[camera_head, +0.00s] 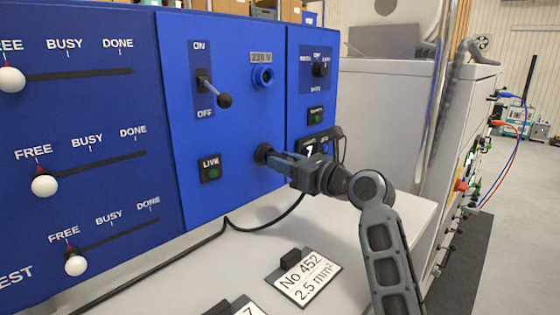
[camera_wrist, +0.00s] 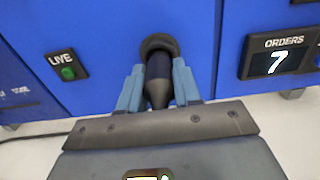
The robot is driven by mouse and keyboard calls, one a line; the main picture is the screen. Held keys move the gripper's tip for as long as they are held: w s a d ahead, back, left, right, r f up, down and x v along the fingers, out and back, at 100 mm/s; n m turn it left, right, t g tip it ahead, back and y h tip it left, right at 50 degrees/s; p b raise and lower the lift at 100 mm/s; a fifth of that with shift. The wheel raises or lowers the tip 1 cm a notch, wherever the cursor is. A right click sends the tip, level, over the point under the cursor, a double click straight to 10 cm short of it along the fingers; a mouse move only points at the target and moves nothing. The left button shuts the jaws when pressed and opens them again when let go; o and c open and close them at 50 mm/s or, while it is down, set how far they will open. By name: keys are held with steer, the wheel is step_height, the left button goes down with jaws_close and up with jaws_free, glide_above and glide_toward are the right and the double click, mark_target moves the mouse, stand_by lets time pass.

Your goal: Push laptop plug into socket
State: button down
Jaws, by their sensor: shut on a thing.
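My gripper (camera_head: 283,158) is at the front of the blue panel, below the lever switch and the 230 V socket (camera_head: 263,76). Its fingers (camera_wrist: 158,88) are shut on the black plug (camera_wrist: 158,78), one on each side. The plug points at the panel. A dark round ring (camera_wrist: 158,43) surrounds its far end in the wrist view, and shows as a dark round end (camera_head: 262,153) against the panel in the head view. I cannot tell how deep the plug sits. The 230 V socket is blue, round and apparently empty.
A LIVE box (camera_head: 210,168) with a green button is left of my gripper; an ORDERS display reading 7 (camera_wrist: 278,62) is to its right. A lever switch (camera_head: 212,88) is above. A black cable (camera_head: 265,228) and number plates (camera_head: 303,276) lie on the grey table.

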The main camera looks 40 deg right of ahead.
steer(key=shift+s+d, duration=0.1)
steer(key=shift+s, duration=2.2)
steer(key=s, duration=0.6)
steer(key=shift+d, duration=0.1)
stand_by(0.4)
